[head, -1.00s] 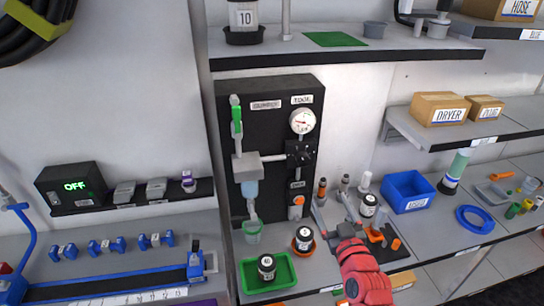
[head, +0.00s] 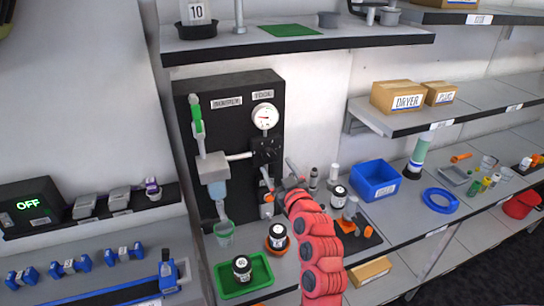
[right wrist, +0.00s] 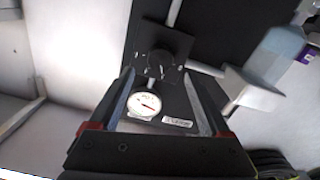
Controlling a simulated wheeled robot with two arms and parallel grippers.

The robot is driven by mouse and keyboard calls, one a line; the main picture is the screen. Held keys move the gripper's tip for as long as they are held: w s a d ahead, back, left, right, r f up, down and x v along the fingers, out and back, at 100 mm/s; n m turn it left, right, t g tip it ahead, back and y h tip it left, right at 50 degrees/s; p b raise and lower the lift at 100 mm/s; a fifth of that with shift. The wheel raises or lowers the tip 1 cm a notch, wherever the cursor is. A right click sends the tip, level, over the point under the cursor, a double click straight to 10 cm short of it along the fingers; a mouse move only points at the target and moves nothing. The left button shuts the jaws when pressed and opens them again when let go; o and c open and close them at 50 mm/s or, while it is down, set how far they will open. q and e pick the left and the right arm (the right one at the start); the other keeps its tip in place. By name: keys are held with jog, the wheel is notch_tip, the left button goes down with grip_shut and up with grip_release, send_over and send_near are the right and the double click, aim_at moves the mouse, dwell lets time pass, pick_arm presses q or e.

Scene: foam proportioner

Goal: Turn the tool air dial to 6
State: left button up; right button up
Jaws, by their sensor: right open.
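The tool air dial (head: 267,150) is a black knob on the dark panel (head: 234,88), below the round white gauge (head: 265,117) and the TOOL label (head: 263,94). My right gripper (head: 278,174) is open, just below and in front of the dial in the head view. In the right wrist view the dial (right wrist: 160,63) appears upside down between the open fingertips, with the gauge (right wrist: 145,105) nearer the palm. No contact with the dial can be made out. The gauge has a red needle; its numbers and the dial's setting are too small to read. My left gripper is out of view.
A clear cup (head: 224,233) hangs below the panel's left side. A green tray (head: 243,273) with a black jar stands below. A blue bin (head: 374,180) and small tools are right of my arm. A shelf (head: 300,47) juts out above the panel.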

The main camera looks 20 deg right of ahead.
aim_at(270, 157)
jog(key=w+p, duration=0.1)
jog(key=w, duration=0.3)
jog(key=shift+w, duration=0.2)
jog(key=shift+w+a+f+p, duration=0.1)
jog(key=shift+w+f+p, duration=0.05)
jog(key=shift+w+p, duration=0.2)
grip_shut()
